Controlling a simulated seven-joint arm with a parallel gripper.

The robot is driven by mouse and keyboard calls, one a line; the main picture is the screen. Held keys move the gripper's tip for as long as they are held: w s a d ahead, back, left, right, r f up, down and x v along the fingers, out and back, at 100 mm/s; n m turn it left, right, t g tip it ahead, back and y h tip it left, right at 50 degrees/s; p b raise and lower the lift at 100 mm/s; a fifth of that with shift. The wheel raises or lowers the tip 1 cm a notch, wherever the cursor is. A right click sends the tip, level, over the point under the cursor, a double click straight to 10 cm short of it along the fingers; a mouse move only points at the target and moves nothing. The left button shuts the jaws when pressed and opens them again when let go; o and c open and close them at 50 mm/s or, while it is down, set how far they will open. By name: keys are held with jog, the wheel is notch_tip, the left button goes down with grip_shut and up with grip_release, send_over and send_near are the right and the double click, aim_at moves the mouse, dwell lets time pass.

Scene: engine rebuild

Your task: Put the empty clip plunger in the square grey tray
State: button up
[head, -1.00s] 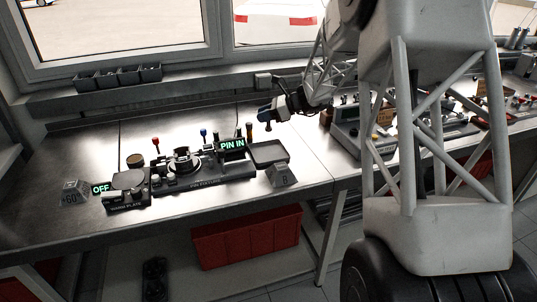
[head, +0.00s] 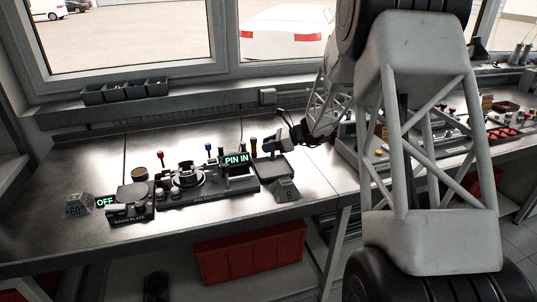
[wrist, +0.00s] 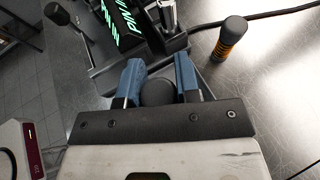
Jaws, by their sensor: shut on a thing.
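My gripper (head: 268,147) has blue fingertips and is over the square grey tray (head: 277,170) at the right end of the fixture. In the wrist view my gripper (wrist: 158,80) is shut on the clip plunger (wrist: 158,93), whose dark round end shows between the blue fingers. The plunger's lower part is hidden, so I cannot tell whether it touches the tray.
A handle with an orange band (wrist: 231,38) stands close to my fingers. The pin fixture (head: 205,192) with a lit "PIN IN" sign (head: 237,159) is left of the tray. A warm plate (head: 130,200) sits further left.

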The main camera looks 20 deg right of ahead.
jog(key=shift+f, duration=1.85)
jog(key=shift+f, duration=0.15)
jog(key=o, duration=0.9)
jog(key=shift+d+r, duration=0.1)
jog(key=shift+r, duration=0.1)
jog(key=v, duration=1.1)
jog(key=shift+s+d+r, duration=0.1)
jog(key=shift+d+r, duration=0.15)
jog(key=shift+d, duration=0.05)
